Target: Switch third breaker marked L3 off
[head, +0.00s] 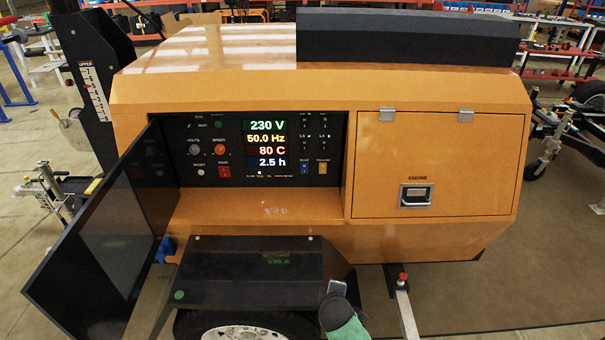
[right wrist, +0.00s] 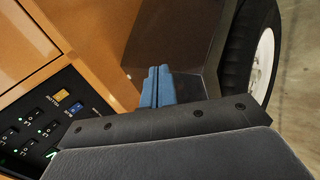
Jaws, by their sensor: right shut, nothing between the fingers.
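The black control panel (head: 240,165) in the orange housing has several small breaker switches in two columns (head: 314,130) right of the display. In the right wrist view several breakers (right wrist: 30,130) show at the lower left, partly cut off. My right gripper (right wrist: 157,88) is shut and empty, its blue fingers away from the breakers, with the black fender behind. In the head view my right arm's dark end (head: 335,292) is low, in front of the fender. My left gripper is not in view.
The dark panel door (head: 100,240) stands open at the left. A black fender (head: 245,280) and wheel (head: 235,330) lie below the panel. An orange ledge (head: 260,207) juts out under it. A closed latched door (head: 430,150) is on the right.

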